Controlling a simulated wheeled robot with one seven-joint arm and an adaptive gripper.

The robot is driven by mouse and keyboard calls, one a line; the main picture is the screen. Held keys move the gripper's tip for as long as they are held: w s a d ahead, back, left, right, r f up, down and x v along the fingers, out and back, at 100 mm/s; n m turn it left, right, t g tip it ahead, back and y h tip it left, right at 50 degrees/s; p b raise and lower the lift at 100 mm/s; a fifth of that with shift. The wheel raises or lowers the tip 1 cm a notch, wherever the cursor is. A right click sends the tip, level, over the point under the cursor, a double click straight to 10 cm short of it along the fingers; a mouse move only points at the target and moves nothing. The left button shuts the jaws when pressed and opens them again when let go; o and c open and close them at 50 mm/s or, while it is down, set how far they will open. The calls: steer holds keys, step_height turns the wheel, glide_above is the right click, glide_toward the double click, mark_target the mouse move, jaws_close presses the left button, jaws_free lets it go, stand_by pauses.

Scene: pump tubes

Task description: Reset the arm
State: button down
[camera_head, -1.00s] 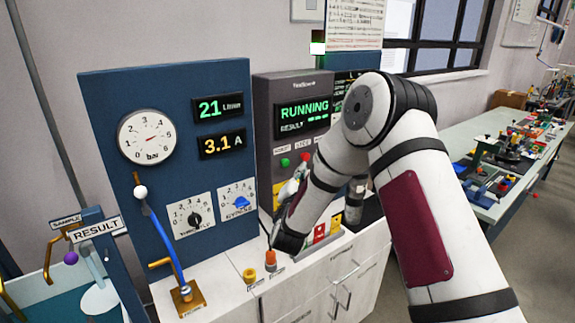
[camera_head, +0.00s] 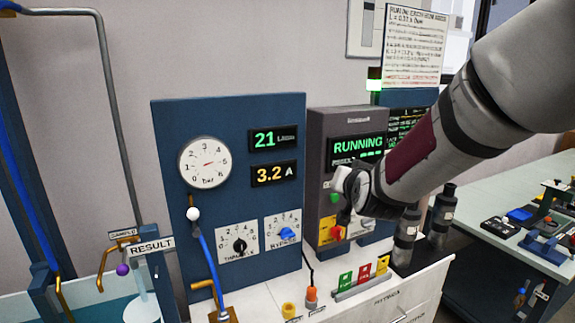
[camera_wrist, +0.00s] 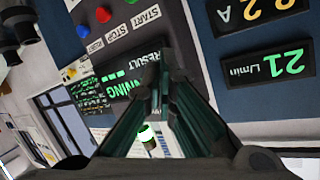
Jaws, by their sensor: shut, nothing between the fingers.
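My gripper (camera_head: 343,212) is at the end of my arm, in front of the grey controller box (camera_head: 322,150) and its buttons in the head view. In the wrist view my gripper's fingers (camera_wrist: 155,80) meet at their tips and hold nothing. The wrist view is turned over. The controller screen (camera_head: 358,147) reads RUNNING, and my fingers cover part of it in the wrist view. A green button (camera_head: 334,197) shows beside my gripper. My arm hides part of the controller.
The blue panel (camera_head: 165,150) carries a dial gauge (camera_head: 205,162), a 21 L/min display (camera_head: 273,139), a 3.2 A display (camera_head: 274,173), the throttle knob (camera_head: 239,246) and bypass knob (camera_head: 287,234). Coloured blocks (camera_head: 364,271) stand on the white counter (camera_head: 425,275). A workbench (camera_head: 500,232) is at right.

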steer(key=s+d+n+g, duration=0.2)
steer(key=s+d+g, duration=0.1)
steer(key=s, duration=1.5)
steer(key=s+d+n+g, duration=0.1)
steer(key=s+d+g, duration=0.2)
steer(key=s, duration=1.6)
steer(key=g, duration=0.2)
steer(key=shift+s+n+g+h, duration=0.15)
steer(key=shift+n+g+h, duration=0.15)
steer(key=shift+n+g, duration=0.1)
